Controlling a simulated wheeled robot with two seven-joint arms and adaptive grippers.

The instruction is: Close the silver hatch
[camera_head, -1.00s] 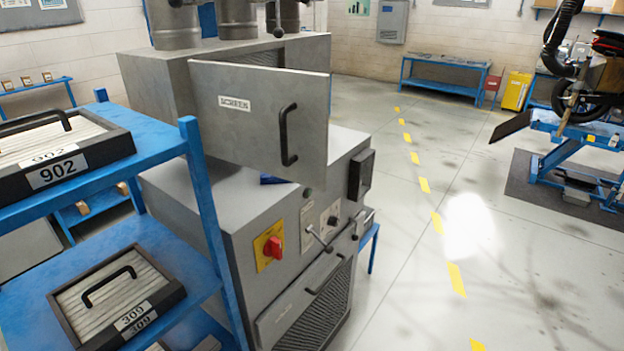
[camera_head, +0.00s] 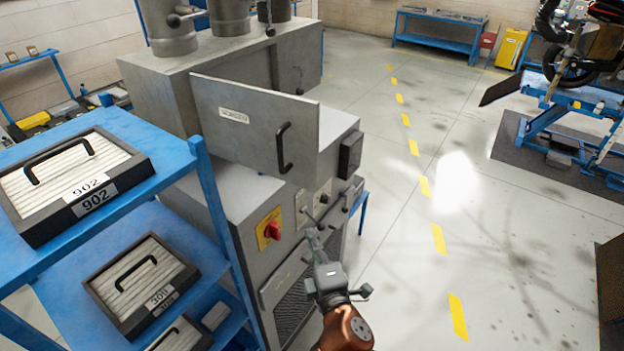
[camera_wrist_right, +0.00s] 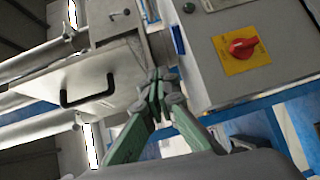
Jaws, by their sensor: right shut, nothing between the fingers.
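The silver hatch (camera_head: 248,130) is a flat grey panel with a small white label and a black bar handle (camera_head: 284,148). It stands swung out from the upper part of the grey machine, above a lower box with a red knob. My right gripper (camera_head: 314,236) is shut and empty, in front of the box's control face, below and right of the hatch handle and apart from it. In the right wrist view, the closed green fingers (camera_wrist_right: 158,88) show near the centre, with a handled grey panel (camera_wrist_right: 105,75), apparently the hatch, at left. My left gripper is not in view.
The red knob (camera_head: 272,231) sits on a yellow plate near my right gripper; a small lever (camera_head: 309,213) projects beside it. A blue shelf (camera_head: 172,158) with framed filters stands at left. The floor (camera_head: 400,250) to the right is open.

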